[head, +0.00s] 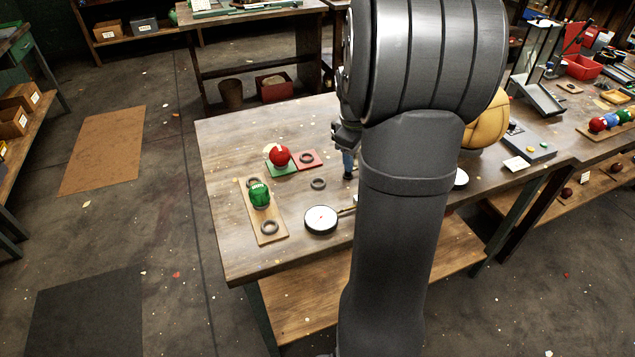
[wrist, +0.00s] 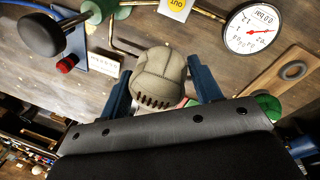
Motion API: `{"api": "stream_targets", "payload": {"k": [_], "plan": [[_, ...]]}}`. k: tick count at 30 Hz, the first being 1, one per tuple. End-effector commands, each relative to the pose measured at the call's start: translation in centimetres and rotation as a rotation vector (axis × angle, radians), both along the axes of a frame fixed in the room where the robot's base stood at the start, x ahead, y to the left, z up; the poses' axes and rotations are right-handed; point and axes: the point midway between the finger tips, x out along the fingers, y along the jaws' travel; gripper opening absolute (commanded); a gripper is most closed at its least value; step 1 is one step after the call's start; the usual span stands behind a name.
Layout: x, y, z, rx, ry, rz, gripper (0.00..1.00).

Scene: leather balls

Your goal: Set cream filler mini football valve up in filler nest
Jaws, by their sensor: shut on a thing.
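The cream mini football (wrist: 160,72) sits between the two blue fingers of my gripper (wrist: 163,90) in the wrist view. My gripper is shut on it. A dark row of lacing shows on the ball's side toward the wrist; I cannot make out its valve. In the head view my arm hides the ball, and only a blue finger (head: 348,163) shows beside the arm. A dark ring (head: 318,184) lies on the bench near the dial gauge (head: 321,219). I cannot tell which holder is the filler nest.
A green ball (head: 260,195) sits on a wooden board (head: 264,215) with dark rings. A red ball (head: 280,156) stands by a red mat (head: 314,163). A large yellow ball (head: 487,128) stands right.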

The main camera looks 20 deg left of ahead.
Motion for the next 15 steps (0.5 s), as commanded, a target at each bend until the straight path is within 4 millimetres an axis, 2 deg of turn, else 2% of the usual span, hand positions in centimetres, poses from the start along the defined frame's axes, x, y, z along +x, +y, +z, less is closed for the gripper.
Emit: {"api": "stream_targets", "payload": {"k": [2, 5, 15], "plan": [[0.0, -0.6, -0.1, 0.0, 0.0, 0.0, 0.33], [0.1, 0.1, -0.8, -0.001, 0.001, 0.004, 0.33], [0.3, 7.6, -5.3, -0.002, 0.001, 0.007, 0.33]]}}
